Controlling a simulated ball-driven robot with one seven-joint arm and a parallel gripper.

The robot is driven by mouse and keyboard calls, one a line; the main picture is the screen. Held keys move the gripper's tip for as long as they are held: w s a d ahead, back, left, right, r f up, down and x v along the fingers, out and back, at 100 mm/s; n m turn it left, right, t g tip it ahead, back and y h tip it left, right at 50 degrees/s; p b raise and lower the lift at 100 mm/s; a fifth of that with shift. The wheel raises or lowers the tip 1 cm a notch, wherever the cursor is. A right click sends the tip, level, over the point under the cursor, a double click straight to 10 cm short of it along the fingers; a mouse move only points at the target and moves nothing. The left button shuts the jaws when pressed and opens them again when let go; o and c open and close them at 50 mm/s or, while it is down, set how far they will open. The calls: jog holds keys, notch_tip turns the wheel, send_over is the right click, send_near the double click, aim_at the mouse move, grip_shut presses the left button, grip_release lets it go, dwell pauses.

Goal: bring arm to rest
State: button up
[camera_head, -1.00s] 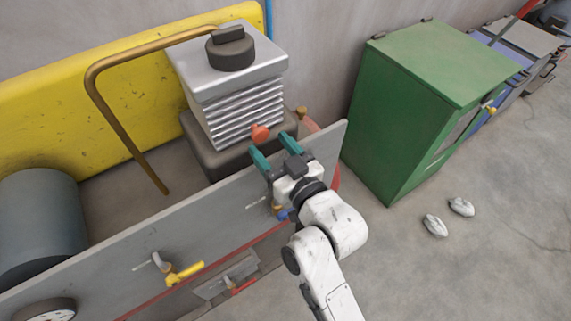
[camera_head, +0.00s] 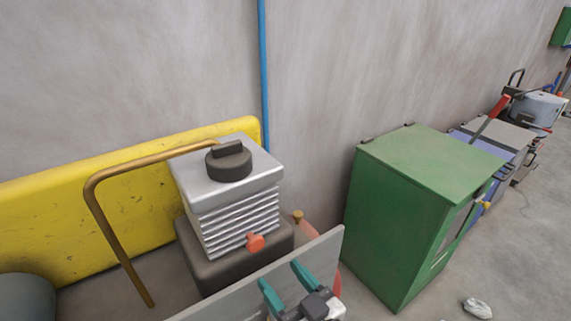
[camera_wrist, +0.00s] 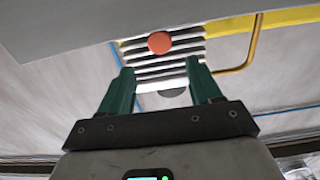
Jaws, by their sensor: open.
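In the wrist view my gripper (camera_wrist: 160,88) also shows open, facing a ribbed silver block (camera_wrist: 165,60) with an orange knob (camera_wrist: 160,42). In the head view the ribbed silver block (camera_head: 238,222) carries a dark cap on top, and the orange knob (camera_head: 255,242) sits low on its front. Most of my arm is below the picture.
The grey panel (camera_head: 325,250) stands close by my gripper. A green cabinet (camera_head: 395,220) is to the right, with open floor before it. A brass pipe (camera_head: 110,225) curves at the left before a yellow panel (camera_head: 40,225). A white lump (camera_head: 477,308) lies on the floor.

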jog(key=s+d+f+m+g+h, duration=0.2)
jog(key=s+d+f+g+h, duration=0.25)
jog(key=d+f, duration=0.35)
jog(key=s+d+f+m+g+h, duration=0.1)
jog(key=s+d+f+g+h, duration=0.3)
jog(key=d+f, duration=0.45)
jog(key=s+d+f+m+g+h, duration=0.1)
jog(key=s+d+m+g, duration=0.1)
jog(key=s+d, duration=0.3)
jog(key=s+d+f+m+g, duration=0.2)
jog(key=s+d, duration=0.4)
jog(key=s, duration=0.7)
jog(key=shift+f+g+h, duration=0.2)
jog(key=shift+g+h, duration=0.15)
jog(key=shift+g, duration=0.4)
